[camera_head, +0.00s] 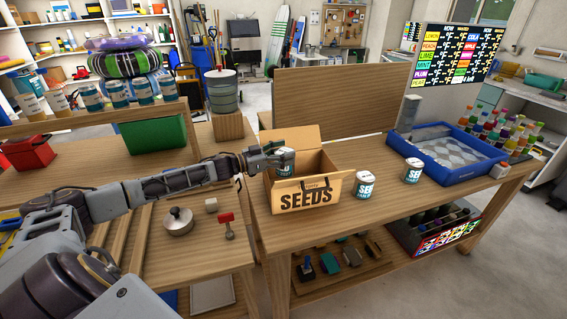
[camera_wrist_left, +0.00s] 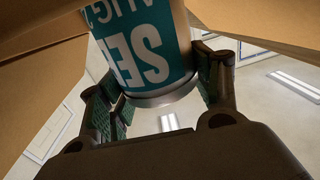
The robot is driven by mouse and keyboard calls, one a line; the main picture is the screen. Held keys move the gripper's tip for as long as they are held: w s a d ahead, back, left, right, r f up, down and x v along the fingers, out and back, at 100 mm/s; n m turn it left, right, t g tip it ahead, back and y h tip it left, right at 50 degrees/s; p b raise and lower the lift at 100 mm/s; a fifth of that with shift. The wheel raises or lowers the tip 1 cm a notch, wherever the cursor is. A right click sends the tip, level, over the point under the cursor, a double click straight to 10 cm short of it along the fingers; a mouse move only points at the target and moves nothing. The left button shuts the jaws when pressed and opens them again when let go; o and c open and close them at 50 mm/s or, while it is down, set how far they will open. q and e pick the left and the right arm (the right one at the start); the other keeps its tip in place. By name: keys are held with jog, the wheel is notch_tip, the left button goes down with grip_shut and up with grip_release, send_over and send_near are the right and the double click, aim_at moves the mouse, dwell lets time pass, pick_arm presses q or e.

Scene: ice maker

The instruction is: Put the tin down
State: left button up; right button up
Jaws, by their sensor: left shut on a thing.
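My left gripper (camera_head: 266,160) is shut on a white and teal tin (camera_head: 285,162) at the opening of the cardboard box marked SEEDS (camera_head: 308,194). In the left wrist view the tin (camera_wrist_left: 144,48) sits between the two fingers of the gripper (camera_wrist_left: 165,95), with box flaps on both sides. The box stands open on the wooden table. How deep the tin sits in the box is hard to tell. Two similar tins, one nearer (camera_head: 364,185) and one farther right (camera_head: 412,171), stand on the table right of the box. My right gripper is not in view.
A blue tray (camera_head: 447,172) lies at the table's right, with several coloured bottles (camera_head: 505,132) beyond it. An upright wooden panel (camera_head: 340,101) stands behind the box. A lower shelf holds several small items. Bare table (camera_head: 345,216) shows in front of the tins.

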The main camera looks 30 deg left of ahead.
pick_arm(q)
jog(key=shift+f, duration=1.85)
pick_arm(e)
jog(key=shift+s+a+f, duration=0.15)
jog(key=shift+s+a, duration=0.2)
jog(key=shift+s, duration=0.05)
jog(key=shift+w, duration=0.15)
